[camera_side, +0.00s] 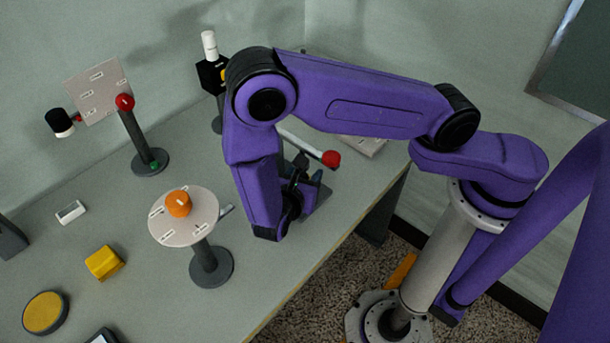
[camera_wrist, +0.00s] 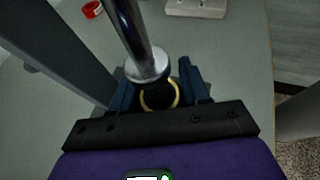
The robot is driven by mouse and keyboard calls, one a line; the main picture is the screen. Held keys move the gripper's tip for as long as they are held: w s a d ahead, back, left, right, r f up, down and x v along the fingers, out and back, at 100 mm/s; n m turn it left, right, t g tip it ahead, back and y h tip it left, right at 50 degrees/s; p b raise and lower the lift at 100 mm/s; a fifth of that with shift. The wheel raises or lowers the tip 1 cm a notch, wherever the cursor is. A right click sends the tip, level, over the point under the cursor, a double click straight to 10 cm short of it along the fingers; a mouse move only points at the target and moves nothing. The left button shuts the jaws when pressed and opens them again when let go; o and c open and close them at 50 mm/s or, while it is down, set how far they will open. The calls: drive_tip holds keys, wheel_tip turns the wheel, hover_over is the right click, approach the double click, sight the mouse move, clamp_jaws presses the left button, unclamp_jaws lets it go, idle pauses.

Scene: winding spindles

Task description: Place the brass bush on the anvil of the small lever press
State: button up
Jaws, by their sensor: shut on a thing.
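The brass bush (camera_wrist: 176,95) shows in the wrist view as a thin gold ring with a dark middle. My gripper (camera_wrist: 158,92) is shut on it, with a blue finger on each side. A bright metal rod with a collar (camera_wrist: 147,66), which looks like the ram of the small lever press, crosses in front and hides part of the bush. In the side view the press lever with its red knob (camera_side: 331,158) sticks out behind my arm. My gripper (camera_side: 303,192) is there, mostly hidden by my wrist. The anvil cannot be made out; I cannot tell whether the bush touches it.
A round pale disc on a stand (camera_side: 170,228) with an orange knob is left of my arm. A yellow block (camera_side: 104,263) lies front left. The table's right edge is close to my gripper.

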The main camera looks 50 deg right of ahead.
drive_tip(key=shift+f, duration=0.25)
drive_tip(key=o, duration=1.1)
drive_tip(key=shift+r, duration=0.1)
drive_tip(key=v, duration=1.2)
